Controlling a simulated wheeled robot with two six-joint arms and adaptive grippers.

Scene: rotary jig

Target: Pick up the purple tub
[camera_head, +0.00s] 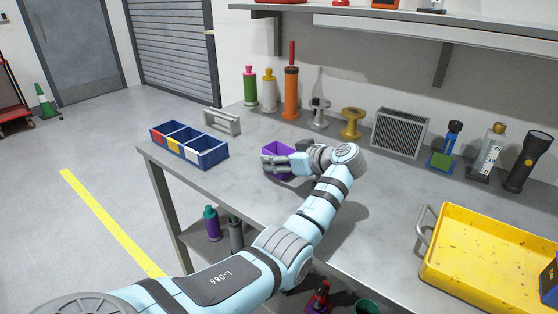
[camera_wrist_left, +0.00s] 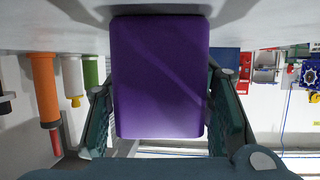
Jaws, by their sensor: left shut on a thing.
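The purple tub (camera_head: 279,148) is at the middle of the grey workbench in the head view, partly hidden by my left gripper. My left gripper (camera_head: 270,164) is shut on the tub. In the left wrist view the tub (camera_wrist_left: 160,78) fills the middle, with one finger against each side. The wrist picture looks upside down, with the bench surface at the top. I cannot tell whether the tub touches the bench or is just above it. My right gripper is in neither view.
A blue divided bin (camera_head: 203,151) and a grey handle-shaped part (camera_head: 222,121) lie to the left. Bottles, an orange tube (camera_head: 291,93), spools and a grille box (camera_head: 400,132) line the back. A yellow tray (camera_head: 480,250) is at the right. The bench between tub and tray is clear.

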